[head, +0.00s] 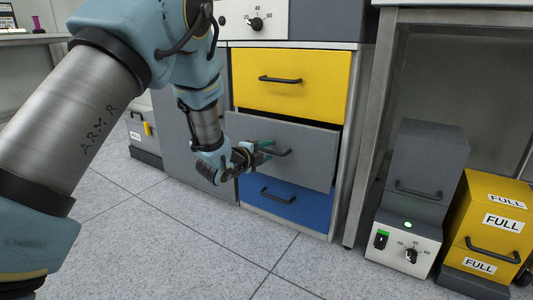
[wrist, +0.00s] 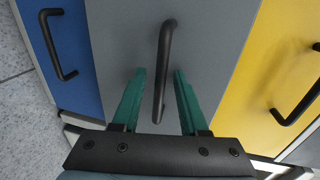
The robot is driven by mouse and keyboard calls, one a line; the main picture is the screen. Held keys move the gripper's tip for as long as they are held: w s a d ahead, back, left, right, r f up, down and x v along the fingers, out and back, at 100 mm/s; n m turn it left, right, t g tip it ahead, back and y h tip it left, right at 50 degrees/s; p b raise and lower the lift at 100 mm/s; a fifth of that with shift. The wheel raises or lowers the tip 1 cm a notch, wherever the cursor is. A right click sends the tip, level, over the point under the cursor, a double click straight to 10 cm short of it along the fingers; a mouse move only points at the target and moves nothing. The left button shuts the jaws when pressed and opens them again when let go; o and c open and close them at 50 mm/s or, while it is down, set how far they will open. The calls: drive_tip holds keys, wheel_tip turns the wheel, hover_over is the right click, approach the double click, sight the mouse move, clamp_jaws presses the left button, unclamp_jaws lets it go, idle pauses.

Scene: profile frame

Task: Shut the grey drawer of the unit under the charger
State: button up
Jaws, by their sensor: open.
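The grey drawer (head: 308,140) is the middle one of the unit, between a yellow drawer above and a blue drawer below. Its front stands out from the unit, so it is partly open. Its black bar handle (head: 276,153) is on the front face. My gripper (head: 266,150) is at the handle. In the wrist view, my green fingers (wrist: 158,95) are open, one on each side of the handle (wrist: 164,65), with gaps visible between fingers and bar. The grey front (wrist: 215,50) fills the middle of that view. How deep the fingertips reach is hard to tell.
The yellow drawer (head: 300,85) and blue drawer (head: 290,205) look shut. A device with a dial (head: 255,20) is on top of the unit. Floor in front is clear.

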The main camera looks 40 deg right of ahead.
clamp_jaws()
idle(1.4)
